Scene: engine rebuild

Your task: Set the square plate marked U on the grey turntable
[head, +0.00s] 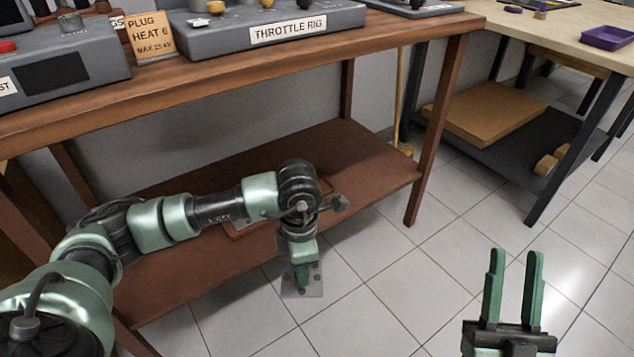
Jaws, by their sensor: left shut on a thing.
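My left gripper (301,279) points down in front of the brown bench's lower shelf. It is shut on a thin grey square plate (315,281) with dark spots near its corners. The plate hangs over the tiled floor, partly hidden by the fingers, and I cannot make out a U on it. My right gripper (516,254) is at the lower right, its two green fingers apart and pointing up the picture, with nothing between them. I do not see the grey turntable in this view.
The brown wooden bench (230,82) carries the grey throttle rig (262,24), a plug heat sign (150,36) and a grey device (70,58). Its lower shelf (370,160) is mostly bare. A pale table with a purple tray (607,38) stands at the right. Tiled floor lies open between.

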